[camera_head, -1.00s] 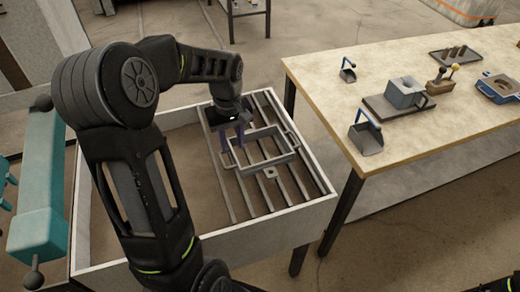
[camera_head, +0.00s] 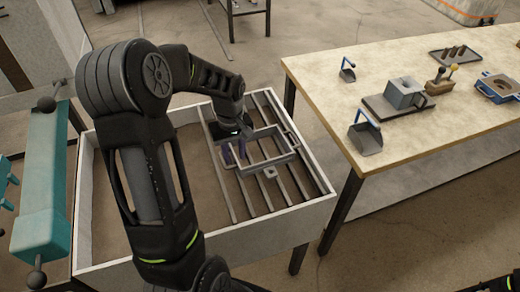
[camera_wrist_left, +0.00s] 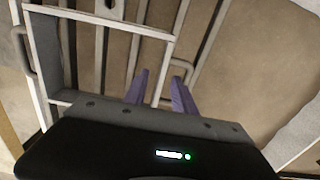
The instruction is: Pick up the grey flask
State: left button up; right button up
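The grey flask (camera_head: 270,162) is an open rectangular frame with handles, lying on the rails of the white-walled bin. My left gripper (camera_head: 235,152) points down at the flask's left end, with its purple fingers low beside the frame. In the left wrist view the flask's pale bar (camera_wrist_left: 105,22) crosses the upper left, and a looped handle (camera_wrist_left: 182,66) shows just beyond the fingertips. Whether the fingers touch the handle I cannot tell.
The bin (camera_head: 265,232) has dark rails (camera_head: 290,190) on its right and brown sand on its left. A pale table (camera_head: 440,135) at the right holds scoops, a grey block on a board, and trays. A teal beam (camera_head: 42,185) stands close to the bin's left side.

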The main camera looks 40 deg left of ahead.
pick_arm(q)
jog(key=shift+c, duration=0.4)
grip_shut()
dwell(0.9)
